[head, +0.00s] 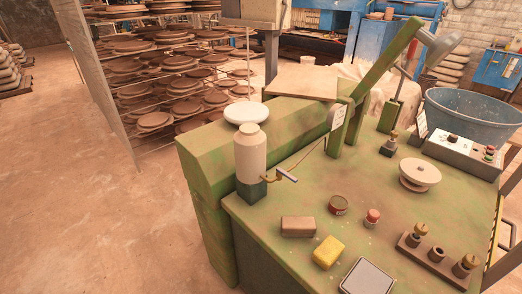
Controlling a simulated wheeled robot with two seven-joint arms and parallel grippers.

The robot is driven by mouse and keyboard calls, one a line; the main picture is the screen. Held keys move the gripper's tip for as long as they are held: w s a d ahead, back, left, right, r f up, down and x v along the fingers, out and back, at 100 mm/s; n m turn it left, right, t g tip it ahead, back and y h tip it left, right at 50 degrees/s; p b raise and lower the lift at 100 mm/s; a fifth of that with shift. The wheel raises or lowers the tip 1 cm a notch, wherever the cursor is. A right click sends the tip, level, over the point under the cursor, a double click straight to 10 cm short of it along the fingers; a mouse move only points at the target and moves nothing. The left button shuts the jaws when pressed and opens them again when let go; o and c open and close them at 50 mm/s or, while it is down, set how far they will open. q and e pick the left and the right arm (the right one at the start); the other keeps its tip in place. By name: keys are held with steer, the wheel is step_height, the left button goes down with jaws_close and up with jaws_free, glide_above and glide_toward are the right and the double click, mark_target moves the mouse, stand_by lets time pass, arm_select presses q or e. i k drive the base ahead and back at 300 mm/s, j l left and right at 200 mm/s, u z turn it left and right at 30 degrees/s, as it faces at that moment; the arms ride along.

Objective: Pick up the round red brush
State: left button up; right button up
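Two small round reddish things stand on the green machine's flat top (290,260). One has a bright red top over a paler lower part (373,216); the other is a low, dark red, tin-like round thing (338,205) just to its left. I cannot tell for sure which is the round red brush; bristles are too small to make out. Neither gripper is in view, and nothing touches either thing.
Nearby are a brown block (298,227), a yellow sponge (328,252), a pale square plate (367,277), a rack of brass-topped weights (437,255) and a cream knob (420,173). A cream bottle (252,155) stands at the left edge. A blue-grey tub (475,115) is behind right.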

mark_target(373, 216)
steer(key=z, duration=1.2)
